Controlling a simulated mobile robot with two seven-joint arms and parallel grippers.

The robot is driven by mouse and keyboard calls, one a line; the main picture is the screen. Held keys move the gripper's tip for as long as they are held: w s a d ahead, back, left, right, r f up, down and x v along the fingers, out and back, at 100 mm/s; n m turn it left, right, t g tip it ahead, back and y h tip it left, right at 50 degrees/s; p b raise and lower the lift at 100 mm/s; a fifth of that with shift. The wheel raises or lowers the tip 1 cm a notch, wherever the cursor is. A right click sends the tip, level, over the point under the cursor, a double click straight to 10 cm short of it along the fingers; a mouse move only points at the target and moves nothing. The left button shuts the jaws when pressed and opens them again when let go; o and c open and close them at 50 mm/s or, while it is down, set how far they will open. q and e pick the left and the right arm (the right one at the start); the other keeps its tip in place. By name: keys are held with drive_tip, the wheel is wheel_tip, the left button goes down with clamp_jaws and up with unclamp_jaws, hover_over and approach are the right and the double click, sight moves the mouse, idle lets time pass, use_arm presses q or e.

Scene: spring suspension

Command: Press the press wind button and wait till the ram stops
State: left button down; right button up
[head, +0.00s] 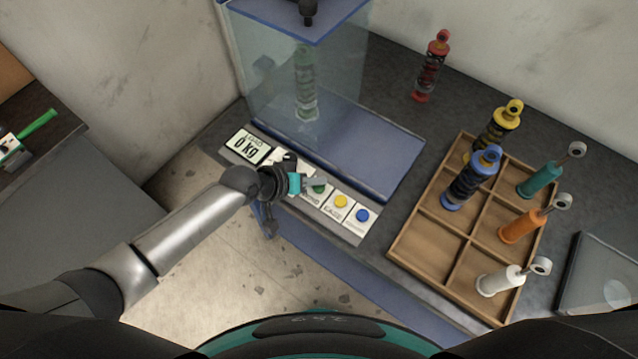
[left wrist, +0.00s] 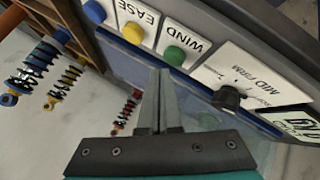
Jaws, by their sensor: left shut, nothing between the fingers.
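The green WIND button (head: 319,188) is on the press's sloped front panel, partly behind my left gripper (head: 318,181). It also shows in the left wrist view (left wrist: 175,55). My left gripper is shut and empty, its fingertips (left wrist: 161,72) close to the green button; I cannot tell whether they touch it. The press (head: 370,150) has clear walls and a blue base. A green spring damper (head: 305,85) stands inside it, and a dark ram part (head: 308,10) shows at the top. The load display (head: 247,145) reads 0 kg. My right gripper is not in view.
A yellow EASE button (head: 341,201) and a blue button (head: 362,215) sit right of WIND. A black knob (left wrist: 228,98) is on its other side. A wooden tray (head: 425,237) holds dampers and coloured parts at right. A red damper (head: 431,68) stands behind.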

use_arm(q)
drive_tip(key=shift+f, duration=0.4)
